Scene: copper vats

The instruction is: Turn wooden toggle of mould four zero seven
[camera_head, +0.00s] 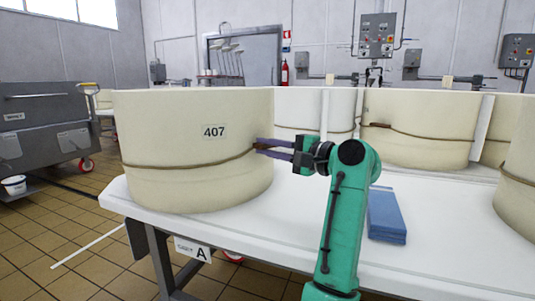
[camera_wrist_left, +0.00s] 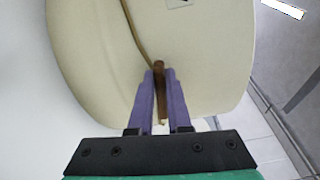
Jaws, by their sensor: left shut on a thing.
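Mould 407 (camera_head: 185,125) is a large cream cylinder on the left of the white table, with a "407" label on its side. A brown cord (camera_head: 200,162) runs around it. My left gripper (camera_head: 262,148) is at the mould's right side, its purple fingers pointing at the cord. In the left wrist view the wooden toggle (camera_wrist_left: 159,88), a short brown stick on the cord (camera_wrist_left: 133,30), lies between the fingers (camera_wrist_left: 160,90). The fingers are shut on it. The toggle points lengthwise between the fingers, its near end showing. My right gripper is not in view.
The white table (camera_head: 290,235) holds more cream moulds (camera_head: 418,135) behind and at the right edge. A blue stack (camera_head: 386,213) lies on the table right of my arm. Bare table top lies between mould 407 and my arm. A grey steel machine (camera_head: 45,130) stands at the left.

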